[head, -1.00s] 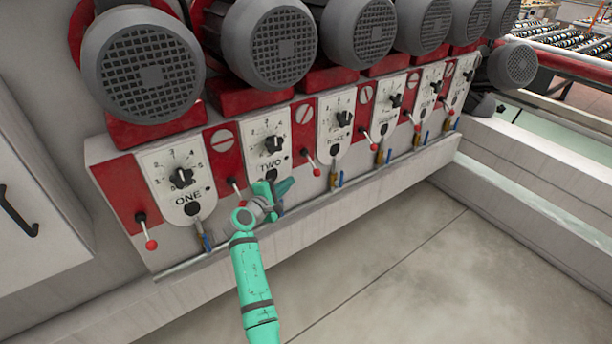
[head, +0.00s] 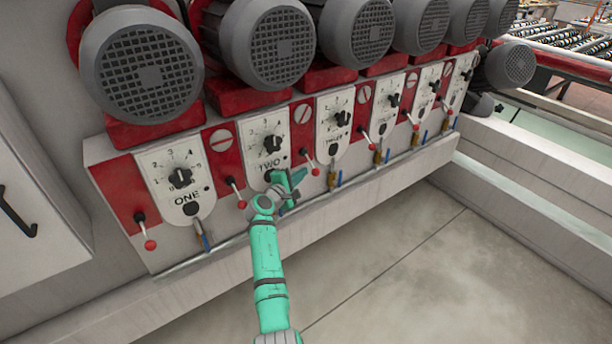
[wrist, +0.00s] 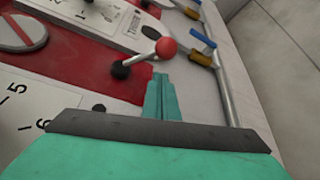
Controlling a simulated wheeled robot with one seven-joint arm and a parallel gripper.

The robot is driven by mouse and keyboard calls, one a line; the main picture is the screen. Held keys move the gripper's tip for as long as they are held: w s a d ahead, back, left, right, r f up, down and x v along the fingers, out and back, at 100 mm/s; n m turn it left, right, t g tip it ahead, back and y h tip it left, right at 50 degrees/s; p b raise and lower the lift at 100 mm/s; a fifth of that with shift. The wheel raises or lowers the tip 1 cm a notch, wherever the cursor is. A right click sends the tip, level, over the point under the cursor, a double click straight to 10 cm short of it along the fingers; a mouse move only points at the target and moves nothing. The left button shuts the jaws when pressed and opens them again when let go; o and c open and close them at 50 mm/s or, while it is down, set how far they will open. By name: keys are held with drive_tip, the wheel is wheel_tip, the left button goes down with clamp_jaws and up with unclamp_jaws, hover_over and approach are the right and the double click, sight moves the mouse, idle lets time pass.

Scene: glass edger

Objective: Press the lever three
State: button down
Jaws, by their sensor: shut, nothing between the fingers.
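Lever three is a short metal rod with a red ball (head: 315,171) and a dark base, on the red strip left of the panel labelled THREE (head: 334,128). In the wrist view its red ball (wrist: 166,47) is just beyond my fingertips, and its rod slants down left to the dark base. My green gripper (head: 301,176) is shut and empty, below the TWO dial and just left of the ball. In the wrist view my gripper (wrist: 160,78) points at the lever. I cannot tell whether the tips touch it.
Similar red-ball levers stand beside the other panels, such as lever two (head: 241,203) and lever one (head: 150,244). Blue-handled valves (head: 338,178) and a pipe run along the lower edge. Grey motors (head: 267,45) overhang the panels. The floor (head: 400,255) in front is clear.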

drive_tip(key=shift+s+d+r, duration=0.4)
drive_tip(key=shift+s+d, duration=0.3)
drive_tip(key=shift+d, duration=0.05)
